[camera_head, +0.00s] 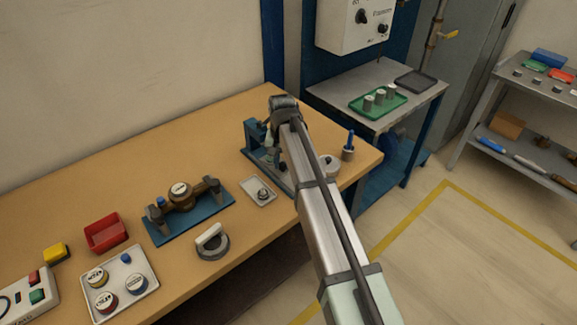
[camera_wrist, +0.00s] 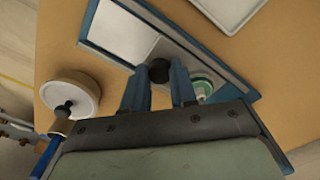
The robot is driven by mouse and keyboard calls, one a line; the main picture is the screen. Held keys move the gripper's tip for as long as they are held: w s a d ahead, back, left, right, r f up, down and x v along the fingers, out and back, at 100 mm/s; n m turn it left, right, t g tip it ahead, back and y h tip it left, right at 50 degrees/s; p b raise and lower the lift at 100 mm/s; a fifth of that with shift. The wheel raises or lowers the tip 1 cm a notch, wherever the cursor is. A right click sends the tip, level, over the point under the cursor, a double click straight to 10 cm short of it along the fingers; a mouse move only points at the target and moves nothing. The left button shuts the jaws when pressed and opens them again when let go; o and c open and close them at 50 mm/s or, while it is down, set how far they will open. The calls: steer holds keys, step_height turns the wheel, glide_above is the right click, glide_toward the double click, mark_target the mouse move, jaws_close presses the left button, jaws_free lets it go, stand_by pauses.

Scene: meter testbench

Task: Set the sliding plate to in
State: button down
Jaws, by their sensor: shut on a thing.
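The sliding plate (camera_wrist: 118,32) is a pale flat plate in a blue frame (camera_wrist: 90,20) on the bench, seen in the wrist view. A dark round knob (camera_wrist: 158,69) stands at its near end. My gripper (camera_wrist: 158,88) is shut on this knob, with one blue finger on each side. A green and white round part (camera_wrist: 203,88) lies just right of the fingers, partly hidden by them. In the head view my arm covers most of the fixture; its blue upright (camera_head: 252,136) shows left of the arm, and my fingers are hidden.
On the wooden bench (camera_head: 125,150), a small grey tray (camera_head: 258,190) lies left of the fixture. A white round part (camera_head: 330,165) and a blue-handled tool (camera_head: 348,146) stand to its right. A blue-based meter rig (camera_head: 188,209) and a ring with handle (camera_head: 212,243) are further left.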

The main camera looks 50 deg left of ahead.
steer(key=shift+d, duration=0.1)
steer(key=c, duration=0.9)
jaws_free()
step_height(320, 180, up, 14)
steer(key=shift+f, duration=0.1)
